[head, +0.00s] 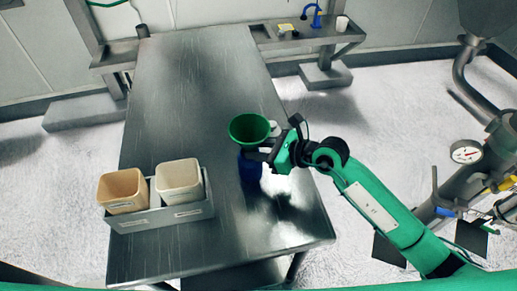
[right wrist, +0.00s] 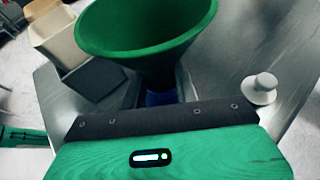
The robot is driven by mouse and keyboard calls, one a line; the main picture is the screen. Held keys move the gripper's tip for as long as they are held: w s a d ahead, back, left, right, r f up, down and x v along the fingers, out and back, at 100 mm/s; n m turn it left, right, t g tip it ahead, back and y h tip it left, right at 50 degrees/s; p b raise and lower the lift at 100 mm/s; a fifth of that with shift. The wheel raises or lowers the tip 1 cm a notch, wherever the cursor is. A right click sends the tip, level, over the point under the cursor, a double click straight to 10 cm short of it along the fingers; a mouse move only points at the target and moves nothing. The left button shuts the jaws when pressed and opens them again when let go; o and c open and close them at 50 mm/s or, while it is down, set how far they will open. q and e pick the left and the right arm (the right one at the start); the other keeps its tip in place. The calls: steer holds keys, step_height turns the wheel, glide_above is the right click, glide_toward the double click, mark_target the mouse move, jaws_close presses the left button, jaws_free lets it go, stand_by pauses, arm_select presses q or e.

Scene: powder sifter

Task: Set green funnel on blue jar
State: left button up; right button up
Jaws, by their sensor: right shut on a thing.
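The green funnel (head: 249,128) is upright, wide mouth up, near the right edge of the steel table. My right gripper (head: 262,150) is shut on it from the right. The funnel's cone fills the upper middle of the right wrist view (right wrist: 150,45). The blue jar (head: 250,168) stands on the table just below the funnel in the head view, partly hidden by my gripper. A bit of its blue (right wrist: 160,98) shows under the funnel in the right wrist view. Whether the funnel touches the jar is hidden. My left gripper is not seen.
A grey tray (head: 168,216) holding a tan bin (head: 122,191) and a cream bin (head: 180,181) stands at the table's left front. A small white capped item (right wrist: 262,88) stands right of the funnel in the wrist view. The far table (head: 190,70) is clear.

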steer(key=shift+s+f, duration=0.1)
steer(key=shift+f, duration=0.4)
steer(key=shift+s+d+f+b, duration=0.1)
steer(key=shift+s+f+b, duration=0.1)
steer(key=shift+f+b, duration=0.35)
steer(key=shift+r+p, duration=0.2)
steer(key=shift+p, duration=0.15)
steer(key=shift+w+r+p, duration=0.15)
steer(key=shift+r+p, duration=0.15)
steer(key=shift+r, duration=0.05)
steer(key=shift+w+r, duration=0.1)
steer(key=shift+r, duration=0.25)
